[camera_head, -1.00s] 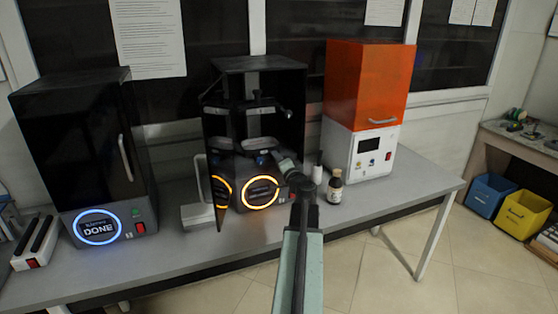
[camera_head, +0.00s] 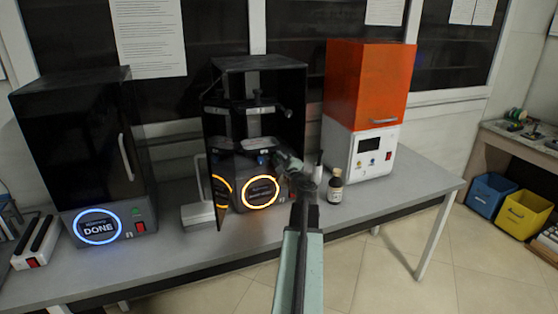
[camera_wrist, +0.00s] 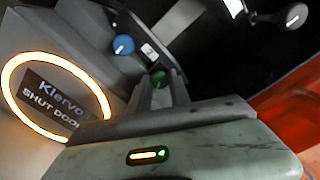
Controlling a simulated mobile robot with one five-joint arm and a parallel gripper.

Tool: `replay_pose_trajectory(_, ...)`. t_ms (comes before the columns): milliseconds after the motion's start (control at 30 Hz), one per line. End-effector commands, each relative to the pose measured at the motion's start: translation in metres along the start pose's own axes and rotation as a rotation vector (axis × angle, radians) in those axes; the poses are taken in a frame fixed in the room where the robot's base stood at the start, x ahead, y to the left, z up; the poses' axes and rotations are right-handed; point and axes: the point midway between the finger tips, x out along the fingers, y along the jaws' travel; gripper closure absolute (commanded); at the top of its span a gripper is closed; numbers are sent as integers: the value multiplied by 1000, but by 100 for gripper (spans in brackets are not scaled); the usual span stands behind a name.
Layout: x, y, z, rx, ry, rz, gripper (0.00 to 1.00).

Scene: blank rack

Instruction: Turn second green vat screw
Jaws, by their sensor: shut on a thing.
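The black printer (camera_head: 258,68) stands open in the middle of the bench, with a lit orange ring (camera_head: 261,192) on its front. In the wrist view, the green vat screw (camera_wrist: 158,77) is between the fingertips of my gripper (camera_wrist: 160,84), which is shut on it. A white mark shows on the screw. A blue screw (camera_wrist: 123,45) with a white mark sits to its left, apart from my fingers. In the head view, my gripper (camera_head: 283,160) reaches into the printer's front right side, and the green screw is too small or hidden to make out.
The display in the wrist view (camera_wrist: 50,98) reads "SHUT DOOR". The printer's door (camera_head: 214,190) hangs open at the left. A brown bottle (camera_head: 335,188) and an orange-topped machine (camera_head: 370,85) stand to the right. Another black printer (camera_head: 75,140) at left shows "DONE".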

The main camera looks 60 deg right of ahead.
Motion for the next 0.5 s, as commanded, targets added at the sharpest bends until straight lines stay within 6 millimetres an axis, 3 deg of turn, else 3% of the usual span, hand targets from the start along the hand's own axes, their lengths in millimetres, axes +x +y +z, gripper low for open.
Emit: replay_pose_trajectory(500, -1, 1, -2, 308, 5, -1, 100)
